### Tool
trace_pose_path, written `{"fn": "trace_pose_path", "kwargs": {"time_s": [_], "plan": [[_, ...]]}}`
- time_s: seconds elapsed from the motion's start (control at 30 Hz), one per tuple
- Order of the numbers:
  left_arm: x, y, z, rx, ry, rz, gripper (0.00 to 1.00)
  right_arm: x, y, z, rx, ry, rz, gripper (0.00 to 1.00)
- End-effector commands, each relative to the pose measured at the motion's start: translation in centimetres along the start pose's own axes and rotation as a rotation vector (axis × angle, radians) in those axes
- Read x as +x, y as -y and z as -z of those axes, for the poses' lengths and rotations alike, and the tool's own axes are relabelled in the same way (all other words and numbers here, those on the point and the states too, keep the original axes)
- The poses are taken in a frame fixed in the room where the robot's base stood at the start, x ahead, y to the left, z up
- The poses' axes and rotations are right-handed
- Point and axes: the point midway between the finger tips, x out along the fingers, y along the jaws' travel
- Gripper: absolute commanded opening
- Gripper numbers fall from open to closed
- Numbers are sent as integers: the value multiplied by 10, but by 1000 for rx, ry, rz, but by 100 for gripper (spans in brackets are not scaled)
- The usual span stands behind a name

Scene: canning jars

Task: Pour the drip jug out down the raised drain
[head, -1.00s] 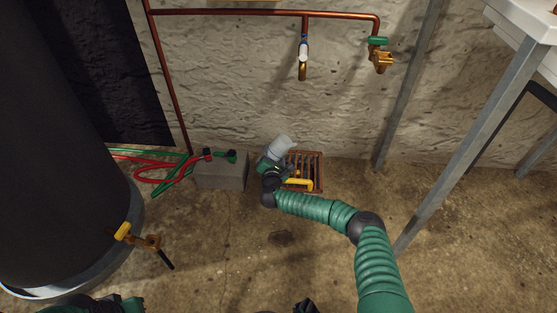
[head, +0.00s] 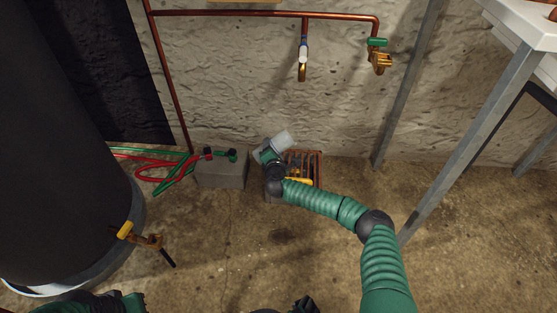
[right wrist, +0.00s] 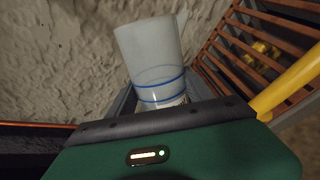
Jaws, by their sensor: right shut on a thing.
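The drip jug (head: 285,141) is a translucent whitish vessel, tilted to the upper right beside the drain's upper left side. It also shows in the right wrist view (right wrist: 151,58), with blue rings around it near the gripper. My right gripper (head: 268,153) is shut on the jug; its fingertips are mostly hidden. The raised drain (head: 316,168) has a rusty brown grate with a yellow bar (right wrist: 287,92) at its near side. The grate (right wrist: 250,45) is right of the jug in the wrist view. I cannot tell whether liquid is leaving the jug. My left gripper is not clearly in view.
A grey block (head: 221,172) stands left of the drain, with red and green hoses (head: 160,172) beside it. A dark tank (head: 60,150) with a brass valve (head: 148,242) is at left. Copper pipe taps (head: 302,62) hang above. A metal table leg (head: 470,145) is at right.

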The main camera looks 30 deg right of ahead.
Motion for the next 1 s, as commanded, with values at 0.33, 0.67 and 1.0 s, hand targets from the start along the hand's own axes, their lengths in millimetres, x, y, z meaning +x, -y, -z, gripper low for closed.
{"fn": "trace_pose_path", "kwargs": {"time_s": [0.33, 0.67, 1.0], "plan": [[-6, 0, 2, 0, 0, 0, 0, -3, -9, -7, 97, -40, 0, 4], [-20, 0, 5, 0, 0, 0, 0, -9, -21, -23, 268, -109, 1, 4], [-22, 0, 5, 0, 0, 0, 0, -10, -23, -26, 312, -128, 1, 4]]}}
